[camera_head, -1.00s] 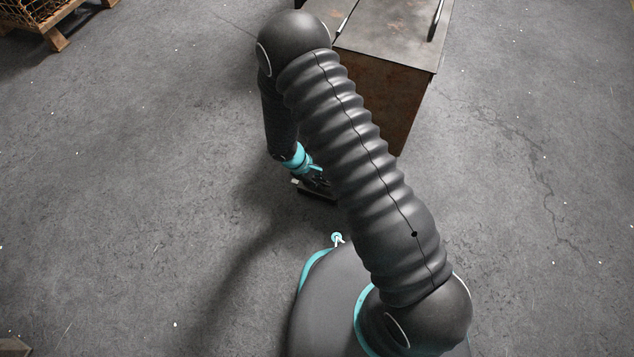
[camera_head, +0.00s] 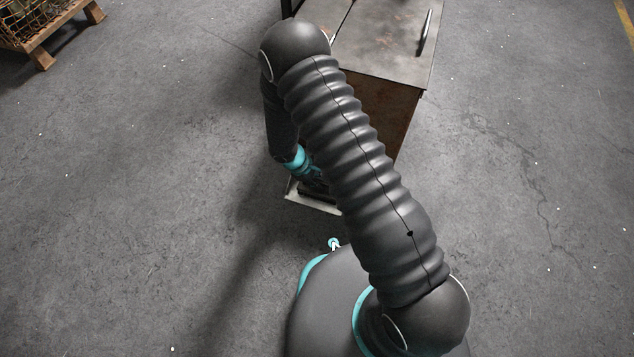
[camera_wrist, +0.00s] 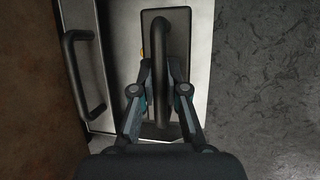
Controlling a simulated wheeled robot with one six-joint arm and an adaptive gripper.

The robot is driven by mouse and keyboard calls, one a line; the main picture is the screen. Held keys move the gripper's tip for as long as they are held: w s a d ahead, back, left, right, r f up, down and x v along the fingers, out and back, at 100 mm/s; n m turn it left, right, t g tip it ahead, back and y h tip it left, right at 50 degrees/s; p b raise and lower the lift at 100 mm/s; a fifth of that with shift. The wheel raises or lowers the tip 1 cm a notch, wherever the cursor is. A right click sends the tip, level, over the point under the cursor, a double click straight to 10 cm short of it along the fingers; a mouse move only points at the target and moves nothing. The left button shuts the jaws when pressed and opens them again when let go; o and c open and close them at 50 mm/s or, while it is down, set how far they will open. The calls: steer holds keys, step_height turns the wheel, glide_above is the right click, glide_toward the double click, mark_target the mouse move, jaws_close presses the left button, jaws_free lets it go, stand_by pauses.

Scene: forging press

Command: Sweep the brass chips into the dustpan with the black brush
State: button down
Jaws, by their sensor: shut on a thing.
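My gripper (camera_wrist: 160,78) is shut on the arched handle of the black brush (camera_wrist: 180,22) in the wrist view. The brush's flat dark body lies over the light metal of the dustpan (camera_wrist: 202,60); I cannot tell whether it touches the bottom. A black bar handle (camera_wrist: 75,92) stands at the dustpan's left side. A small yellow bit, perhaps brass chips (camera_wrist: 140,54), shows at the brush's left edge. In the head view the dustpan (camera_head: 298,195) is on the floor, with the brush (camera_head: 322,193) over it, partly hidden by my arm.
A rusty metal cabinet (camera_head: 390,45) with a bar handle on top stands beyond my arm. A wooden pallet with a wire basket (camera_head: 45,50) is at the upper left. The concrete floor (camera_head: 120,200) is otherwise open, with small pale specks.

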steer(key=shift+w+d+r, duration=0.1)
steer(key=shift+w+r, duration=0.05)
steer(key=shift+w, duration=0.05)
steer(key=shift+d+r, duration=0.1)
steer(key=shift+r, duration=0.2)
steer(key=shift+p+v, duration=0.6)
steer(key=shift+v, duration=0.15)
steer(key=shift+d+r+p, duration=0.15)
steer(key=shift+r+p, duration=0.35)
steer(key=shift+r, duration=0.5)
steer(key=shift+r, duration=0.1)
